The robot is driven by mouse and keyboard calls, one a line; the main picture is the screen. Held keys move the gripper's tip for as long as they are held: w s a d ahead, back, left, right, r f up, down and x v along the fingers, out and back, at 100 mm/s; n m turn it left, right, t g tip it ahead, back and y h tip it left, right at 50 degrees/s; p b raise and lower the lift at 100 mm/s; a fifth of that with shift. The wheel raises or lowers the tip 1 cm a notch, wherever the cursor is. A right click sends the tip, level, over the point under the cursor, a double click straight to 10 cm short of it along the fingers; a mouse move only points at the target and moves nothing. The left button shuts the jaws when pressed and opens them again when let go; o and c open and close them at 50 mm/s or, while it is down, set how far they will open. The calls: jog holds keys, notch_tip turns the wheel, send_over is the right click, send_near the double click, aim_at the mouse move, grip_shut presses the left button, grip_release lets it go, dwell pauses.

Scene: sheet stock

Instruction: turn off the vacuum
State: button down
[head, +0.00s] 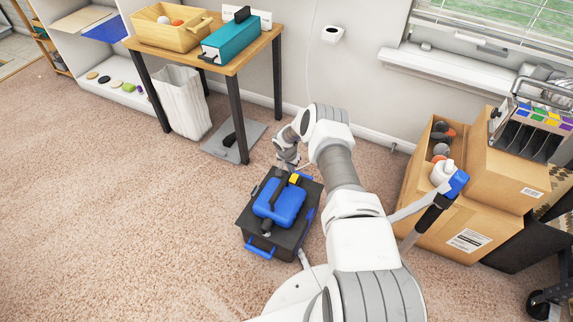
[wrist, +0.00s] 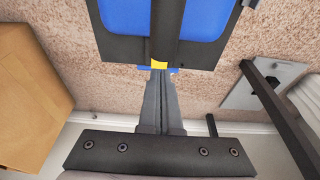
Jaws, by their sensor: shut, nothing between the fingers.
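The vacuum (head: 281,203) is a black box with a blue top and blue handle, standing on the carpet in front of me. A small yellow part (head: 294,179) sits on its far side, at the end of a black bar across the top. My gripper (head: 288,168) is at that far side, pointing down close to the yellow part. In the wrist view, the vacuum (wrist: 122,18) fills the top and the shut, empty fingertips (wrist: 161,72) are right at the yellow part (wrist: 159,65). I cannot tell whether they touch it.
Cardboard boxes (head: 445,222) stand to the right, with a bottle and other items on them. A wooden table (head: 240,62) with a crate and a teal box stands at the back left, a white bin (head: 182,100) below it. Carpet on the left is clear.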

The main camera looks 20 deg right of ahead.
jog(key=s+a+r+p, duration=0.1)
jog(key=r, duration=0.1)
jog(key=s+a+r+p, duration=0.1)
jog(key=r, duration=0.1)
jog(key=s+r+p, duration=0.1)
jog(key=r, duration=0.1)
jog(key=shift+a+r, duration=0.35)
jog(key=shift+a, duration=0.05)
jog(key=shift+w, duration=0.1)
